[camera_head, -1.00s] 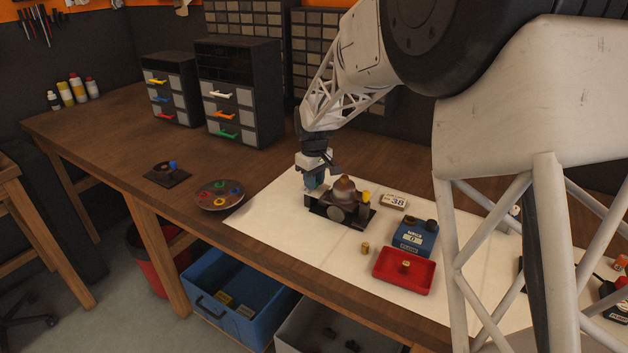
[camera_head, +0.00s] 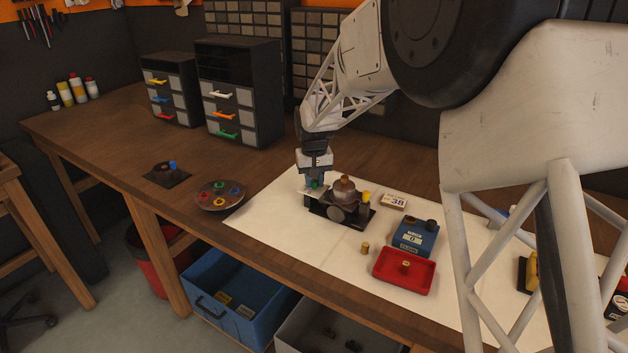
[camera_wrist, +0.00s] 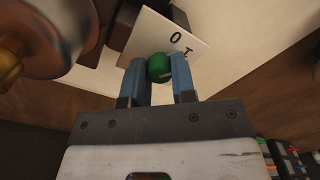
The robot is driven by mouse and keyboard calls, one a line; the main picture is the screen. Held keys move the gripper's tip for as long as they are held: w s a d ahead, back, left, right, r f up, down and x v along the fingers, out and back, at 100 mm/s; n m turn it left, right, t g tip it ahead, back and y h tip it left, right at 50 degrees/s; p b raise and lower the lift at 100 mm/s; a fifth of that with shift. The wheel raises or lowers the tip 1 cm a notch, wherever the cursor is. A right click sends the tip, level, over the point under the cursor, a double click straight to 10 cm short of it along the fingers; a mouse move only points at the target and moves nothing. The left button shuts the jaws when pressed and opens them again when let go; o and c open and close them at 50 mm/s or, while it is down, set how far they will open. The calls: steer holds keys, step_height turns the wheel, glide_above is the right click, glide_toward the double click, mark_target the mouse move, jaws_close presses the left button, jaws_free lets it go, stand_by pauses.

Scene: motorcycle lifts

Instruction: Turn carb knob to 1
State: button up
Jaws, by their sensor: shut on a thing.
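The carburetor (camera_head: 344,194) stands on a dark base on the white mat, with a brass-brown dome on top and a yellow piece at its right. Its green knob (camera_wrist: 160,67) sits between the two blue fingers of my gripper (camera_wrist: 160,82) in the wrist view. The fingers are shut on the knob. A white plate (camera_wrist: 178,36) behind the knob shows the marks "0" and "I". In the head view my gripper (camera_head: 315,184) points down at the left side of the carburetor, with the green knob just visible. Which mark the knob points to cannot be told.
A blue box reading 0 (camera_head: 412,238), a red tray (camera_head: 403,271), a small brass piece (camera_head: 365,248) and a card reading 38 (camera_head: 394,201) lie right of the carburetor. A round plate with coloured rings (camera_head: 221,195) is at the left. The mat's front left is clear.

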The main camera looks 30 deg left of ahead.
mark_target(315, 181)
steer(key=shift+m, duration=1.1)
steer(key=o, duration=0.9)
steer(key=shift+r, duration=3.9)
steer(key=shift+d, duration=0.1)
